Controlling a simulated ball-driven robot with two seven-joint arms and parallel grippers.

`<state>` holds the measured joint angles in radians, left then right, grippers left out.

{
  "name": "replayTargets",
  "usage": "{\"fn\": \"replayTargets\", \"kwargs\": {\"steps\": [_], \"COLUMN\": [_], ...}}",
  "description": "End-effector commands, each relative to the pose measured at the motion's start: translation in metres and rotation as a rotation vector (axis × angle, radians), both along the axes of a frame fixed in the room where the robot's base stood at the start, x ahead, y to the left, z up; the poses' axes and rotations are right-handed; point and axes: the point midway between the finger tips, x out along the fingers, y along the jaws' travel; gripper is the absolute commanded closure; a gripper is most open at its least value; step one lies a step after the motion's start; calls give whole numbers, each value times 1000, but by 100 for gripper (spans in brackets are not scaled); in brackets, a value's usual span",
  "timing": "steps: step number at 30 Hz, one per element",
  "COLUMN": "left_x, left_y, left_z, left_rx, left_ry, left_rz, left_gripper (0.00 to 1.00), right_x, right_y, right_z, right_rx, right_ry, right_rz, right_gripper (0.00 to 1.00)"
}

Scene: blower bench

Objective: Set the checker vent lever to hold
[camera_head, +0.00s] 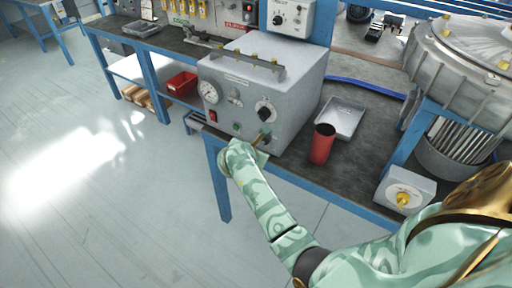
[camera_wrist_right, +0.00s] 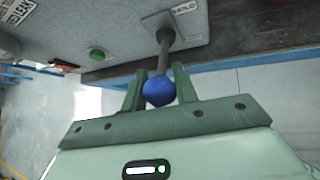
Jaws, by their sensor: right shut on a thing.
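The checker (camera_head: 240,84) is a grey box at the front edge of the bench, with a round gauge, a black knob and small controls on its front. Its vent lever (camera_wrist_right: 166,42) is a grey rod with a blue ball end (camera_wrist_right: 159,91), standing out from a small plate. A HOLD label (camera_wrist_right: 185,8) shows beside the rod's base. My right gripper (camera_wrist_right: 160,80) is shut on the lever, with a green finger on either side of the ball end. In the head view my right gripper (camera_head: 258,144) is at the checker's lower front and hides much of the lever. My left gripper is out of view.
A red cup (camera_head: 321,144) and a metal tray (camera_head: 342,118) stand right of the checker. A small box with a yellow knob (camera_head: 403,197) and a large metal housing (camera_head: 462,60) are farther right. A red bin (camera_head: 182,84) sits lower left. The floor at left is open.

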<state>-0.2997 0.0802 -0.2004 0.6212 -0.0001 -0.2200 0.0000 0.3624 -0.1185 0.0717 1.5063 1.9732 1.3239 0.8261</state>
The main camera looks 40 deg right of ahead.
Motion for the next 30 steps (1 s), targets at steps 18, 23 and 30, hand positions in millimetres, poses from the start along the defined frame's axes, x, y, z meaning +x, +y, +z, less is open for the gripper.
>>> {"fn": "replayTargets", "kwargs": {"steps": [18, 23, 30], "left_x": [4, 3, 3], "left_y": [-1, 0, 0], "left_z": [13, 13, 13], "left_rx": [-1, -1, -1], "left_ry": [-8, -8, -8], "left_rz": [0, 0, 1], "left_gripper": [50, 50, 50], "right_x": [1, 1, 1], "right_y": [-2, -2, -2], "right_z": [6, 6, 6], "right_rx": [80, 79, 78], "right_ry": [31, 31, 32], "right_rz": [0, -1, -1], "right_gripper": [100, 60, 49]}}
